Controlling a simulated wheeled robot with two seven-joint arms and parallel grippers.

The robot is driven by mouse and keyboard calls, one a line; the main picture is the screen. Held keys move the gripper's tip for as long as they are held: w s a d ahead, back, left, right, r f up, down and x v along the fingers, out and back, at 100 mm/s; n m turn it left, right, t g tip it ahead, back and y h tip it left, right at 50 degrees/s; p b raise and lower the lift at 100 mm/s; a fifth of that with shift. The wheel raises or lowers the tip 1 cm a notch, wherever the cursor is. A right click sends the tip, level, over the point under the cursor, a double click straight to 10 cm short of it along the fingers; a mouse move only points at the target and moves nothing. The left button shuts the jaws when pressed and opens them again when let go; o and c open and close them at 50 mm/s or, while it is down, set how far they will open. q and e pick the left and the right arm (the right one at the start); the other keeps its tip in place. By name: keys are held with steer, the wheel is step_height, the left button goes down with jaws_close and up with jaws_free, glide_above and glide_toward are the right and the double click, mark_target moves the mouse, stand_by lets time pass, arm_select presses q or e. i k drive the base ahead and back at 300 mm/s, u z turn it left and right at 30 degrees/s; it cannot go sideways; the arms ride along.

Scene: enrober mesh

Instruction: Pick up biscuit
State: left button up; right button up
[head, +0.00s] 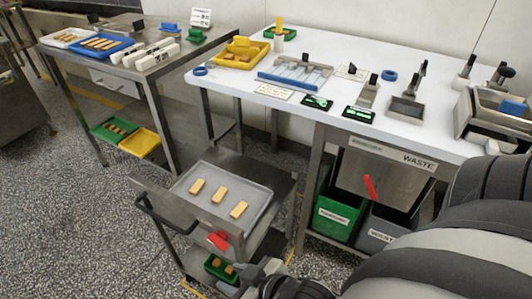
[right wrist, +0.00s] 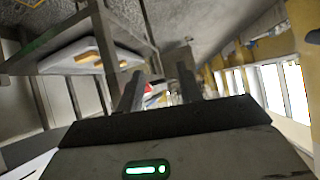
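Three tan biscuits lie apart in a diagonal row on a grey tray (head: 258,192) on the metal cart: the left biscuit (head: 197,187), the middle biscuit (head: 219,195) and the right biscuit (head: 239,209). More biscuits (head: 217,263) sit in a small green bin on the cart's lower level. My right gripper (head: 254,270) is low at the cart's near right side, beside that bin and below the tray. In the right wrist view its two fingers (right wrist: 158,82) stand apart with nothing seen held between them. My left gripper is not in view.
A red tag or handle (head: 218,240) is on the cart's near side. The white table (head: 225,85) holds tools and a yellow tray (head: 240,54). Green (head: 335,215) and grey (head: 385,230) bins stand under it. A steel table at left carries white and blue trays (head: 101,47) of biscuits.

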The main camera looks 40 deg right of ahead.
mark_target(241, 208)
steer(key=z, duration=1.3)
steer(key=i, duration=0.1)
steer(key=u, duration=0.5)
